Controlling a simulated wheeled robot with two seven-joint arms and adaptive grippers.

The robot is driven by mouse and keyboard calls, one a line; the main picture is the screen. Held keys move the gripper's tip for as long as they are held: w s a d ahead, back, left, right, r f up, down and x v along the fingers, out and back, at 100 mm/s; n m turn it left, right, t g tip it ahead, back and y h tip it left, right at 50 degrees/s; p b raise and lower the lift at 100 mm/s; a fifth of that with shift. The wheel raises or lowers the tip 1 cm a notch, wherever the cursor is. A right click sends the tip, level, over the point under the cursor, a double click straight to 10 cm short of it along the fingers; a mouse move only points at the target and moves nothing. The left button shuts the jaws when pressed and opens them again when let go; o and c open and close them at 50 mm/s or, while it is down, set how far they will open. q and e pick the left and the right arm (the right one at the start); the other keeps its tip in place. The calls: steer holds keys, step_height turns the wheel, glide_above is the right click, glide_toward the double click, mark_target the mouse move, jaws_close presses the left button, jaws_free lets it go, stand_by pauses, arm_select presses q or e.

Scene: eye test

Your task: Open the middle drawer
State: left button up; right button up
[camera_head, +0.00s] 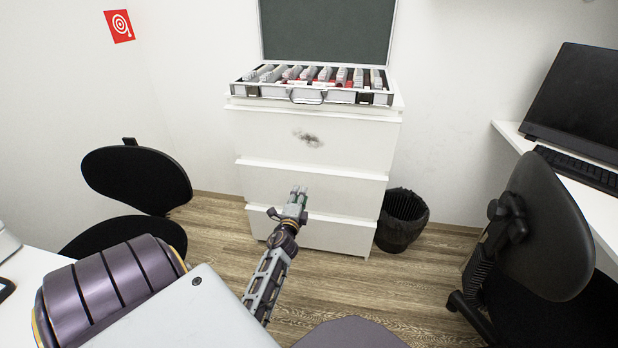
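A white three-drawer cabinet (320,118) stands against the back wall. Its middle drawer (345,191) is a plain white front and looks closed, with a lip along its top edge and no separate handle that I can see. My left gripper (298,190) points at the cabinet and overlaps the lower part of the middle drawer front in the picture. Its two fingertips look close together, but I cannot tell whether they are open or touching the drawer. Nothing is seen in it. The bottom drawer (340,232) is partly hidden behind the gripper. My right gripper is not in view.
A black bin (403,220) stands close to the cabinet's right side. Black chairs stand at left (137,178) and right (548,225). A white desk (600,208) is at right. Wooden floor lies in front.

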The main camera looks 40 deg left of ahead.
arm_select(q)
steer(key=shift+w, duration=0.1)
stand_by(0.3)
steer(key=b, duration=0.2)
glide_toward(307, 174)
steer(key=w+a+r, duration=0.2)
steer(key=w+r, duration=0.1)
steer(key=w, duration=0.1)
steer(key=shift+x, duration=1)
steer(key=shift+w+d+f, duration=0.1)
steer(key=shift+w+f, duration=0.05)
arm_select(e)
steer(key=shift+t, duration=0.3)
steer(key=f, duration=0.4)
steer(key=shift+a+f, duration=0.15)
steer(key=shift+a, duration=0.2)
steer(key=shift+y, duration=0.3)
arm_select(q)
jaws_close()
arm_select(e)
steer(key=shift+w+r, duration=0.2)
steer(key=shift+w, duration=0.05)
